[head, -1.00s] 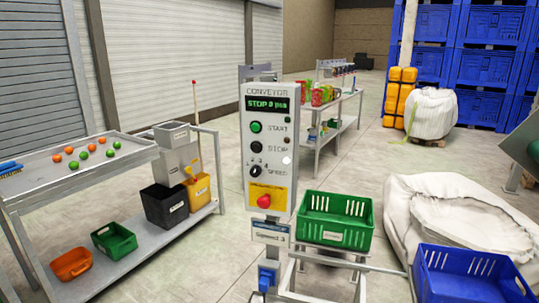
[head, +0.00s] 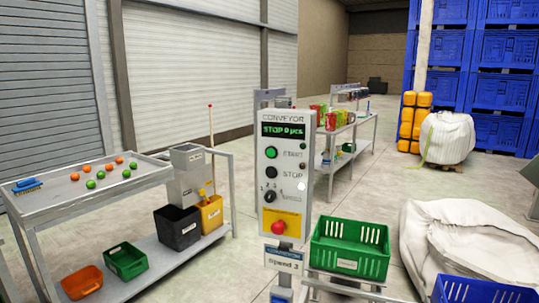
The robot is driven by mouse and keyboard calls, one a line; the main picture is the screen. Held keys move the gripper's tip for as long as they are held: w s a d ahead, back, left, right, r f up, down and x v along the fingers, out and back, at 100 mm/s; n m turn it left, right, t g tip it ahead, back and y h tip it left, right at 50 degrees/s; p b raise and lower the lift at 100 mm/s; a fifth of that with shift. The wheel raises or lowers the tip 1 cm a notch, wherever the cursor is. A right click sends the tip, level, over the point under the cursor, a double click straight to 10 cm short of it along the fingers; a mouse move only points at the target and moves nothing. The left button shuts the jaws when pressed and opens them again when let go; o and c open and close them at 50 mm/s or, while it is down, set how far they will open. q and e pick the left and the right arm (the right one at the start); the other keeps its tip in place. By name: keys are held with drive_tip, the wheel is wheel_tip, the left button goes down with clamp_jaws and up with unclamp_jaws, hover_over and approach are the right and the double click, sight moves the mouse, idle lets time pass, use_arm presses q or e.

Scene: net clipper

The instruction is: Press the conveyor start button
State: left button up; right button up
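The conveyor control panel (head: 284,185) stands upright on a post near the middle of the head view. Its green start button (head: 271,152) sits at the upper left of the panel, beside the word START. A dark stop button (head: 271,173) is below it, then a speed knob (head: 270,196) and a red button (head: 278,227) on a yellow plate. The display (head: 284,130) reads "STOP 0 pcs". Neither of my grippers is in view.
A metal table (head: 100,190) with orange and green balls stands at the left, with bins on its lower shelf. A green crate (head: 349,249) is right of the post. A white sack (head: 470,235) and blue crate (head: 484,291) are at the lower right. Open floor lies behind.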

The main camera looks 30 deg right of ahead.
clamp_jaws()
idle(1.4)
